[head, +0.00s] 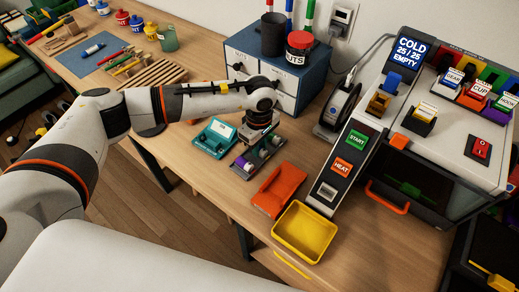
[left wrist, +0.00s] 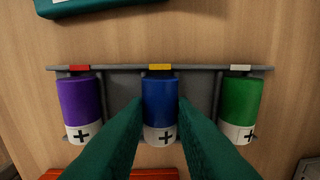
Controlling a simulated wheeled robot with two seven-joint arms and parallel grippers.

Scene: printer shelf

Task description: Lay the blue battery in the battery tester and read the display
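A purple battery (left wrist: 80,103) is in the left slot and a green battery (left wrist: 240,105) in the right slot. My left gripper (left wrist: 161,100) has its two dark green fingers on either side of the blue battery; whether they press on it I cannot tell. In the head view the gripper (head: 258,127) is above the rack (head: 238,169). The teal battery tester (head: 206,146) lies just left of the rack; its display is too small to read. My right gripper is out of view.
An orange-red object (head: 267,199) and a yellow tray (head: 282,243) lie in front of the rack. A sloped panel with START and HEAT buttons (head: 333,182) stands to the right. A drawer unit (head: 288,80) stands behind the gripper.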

